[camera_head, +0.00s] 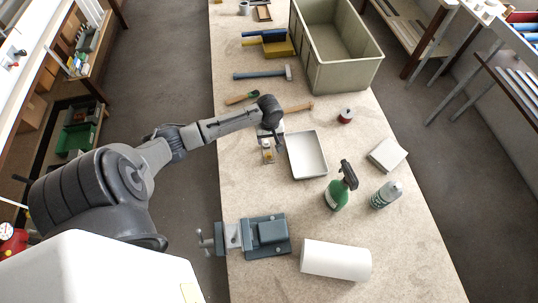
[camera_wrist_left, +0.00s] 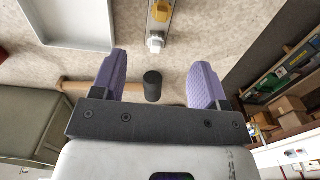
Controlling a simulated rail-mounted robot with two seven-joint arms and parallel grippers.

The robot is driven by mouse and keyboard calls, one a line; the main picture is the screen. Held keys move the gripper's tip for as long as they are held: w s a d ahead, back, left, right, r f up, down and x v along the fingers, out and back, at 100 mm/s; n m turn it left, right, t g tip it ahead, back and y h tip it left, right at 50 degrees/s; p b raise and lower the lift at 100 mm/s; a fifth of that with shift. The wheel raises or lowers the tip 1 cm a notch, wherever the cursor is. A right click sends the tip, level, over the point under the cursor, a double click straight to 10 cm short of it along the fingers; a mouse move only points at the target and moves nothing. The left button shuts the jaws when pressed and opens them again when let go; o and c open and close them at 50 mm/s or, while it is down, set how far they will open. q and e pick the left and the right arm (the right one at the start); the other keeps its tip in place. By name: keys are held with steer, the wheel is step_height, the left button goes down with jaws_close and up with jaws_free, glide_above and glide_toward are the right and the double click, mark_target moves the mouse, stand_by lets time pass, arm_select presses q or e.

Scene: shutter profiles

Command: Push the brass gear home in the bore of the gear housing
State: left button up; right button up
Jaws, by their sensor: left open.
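My left gripper (camera_head: 274,136) is over the table, beside the white tray. In the left wrist view its two purple fingers (camera_wrist_left: 160,62) stand wide apart with nothing between them in their grasp. A small narrow grey fixture, which looks like the gear housing (camera_head: 267,157), lies just below the gripper. It also shows in the left wrist view (camera_wrist_left: 152,26), beyond the fingertips, with a yellow, brass-coloured part (camera_wrist_left: 160,10) on it and a pale knob (camera_wrist_left: 155,41) at its near end. The bore and how deep the gear sits cannot be made out. My right gripper is not in view.
A mallet (camera_wrist_left: 153,86) lies under the fingers. The white tray (camera_head: 322,164) is right of the fixture. A green spray bottle (camera_head: 338,194), a vise (camera_head: 262,238) and a white roll (camera_head: 336,260) stand nearer. A large bin (camera_head: 346,76) is at the back.

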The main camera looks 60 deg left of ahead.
mark_target(268, 154)
arm_select(q)
step_height(268, 154, down, 8)
steer(key=shift+s+f, duration=0.15)
steer(key=shift+f, duration=1.8)
steer(key=shift+a+f+b, duration=0.1)
steer(key=shift+f+b, duration=0.2)
steer(key=shift+f, duration=0.45)
steer(key=shift+c, duration=0.4)
steer(key=c, duration=0.9)
steer(key=shift+r, duration=0.1)
steer(key=shift+c, duration=0.2)
